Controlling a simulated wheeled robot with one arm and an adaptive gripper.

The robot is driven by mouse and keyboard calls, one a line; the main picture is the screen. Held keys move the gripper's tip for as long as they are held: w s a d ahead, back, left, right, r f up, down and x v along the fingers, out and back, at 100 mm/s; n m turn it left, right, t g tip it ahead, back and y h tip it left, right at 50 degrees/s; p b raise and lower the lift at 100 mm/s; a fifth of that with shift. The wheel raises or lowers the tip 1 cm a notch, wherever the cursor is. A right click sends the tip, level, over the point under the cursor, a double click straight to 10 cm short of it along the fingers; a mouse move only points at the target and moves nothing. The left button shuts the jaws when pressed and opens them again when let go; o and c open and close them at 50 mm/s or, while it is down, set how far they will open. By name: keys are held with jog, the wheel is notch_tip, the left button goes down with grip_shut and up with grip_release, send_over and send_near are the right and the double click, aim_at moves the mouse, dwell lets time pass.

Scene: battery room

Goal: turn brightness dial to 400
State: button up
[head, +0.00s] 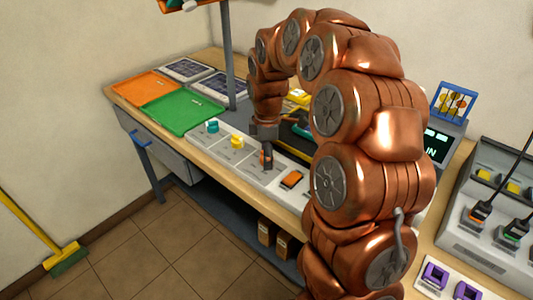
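A pale control panel (222,151) lies along the front of the bench, with a teal knob (212,127), a yellow knob (237,142) and an orange rocker-like part (292,179). My gripper (267,160) points down over the panel, right of the yellow knob. Something orange shows at its fingertips; I cannot tell whether it is touched or held. The fingers are too small and dark to show whether they are open or shut. The panel's labels are too small to read, so I cannot tell which knob is the brightness dial or its setting.
An orange tray (143,87) and a green tray (181,113) lie at the bench's left. A grey post (228,60) rises behind the panel. A charger-like unit (482,225) with plugs and cables stands at right. My arm hides much of the bench's middle.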

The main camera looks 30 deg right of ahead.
jog(key=c, duration=1.1)
jog(key=shift+c, duration=0.2)
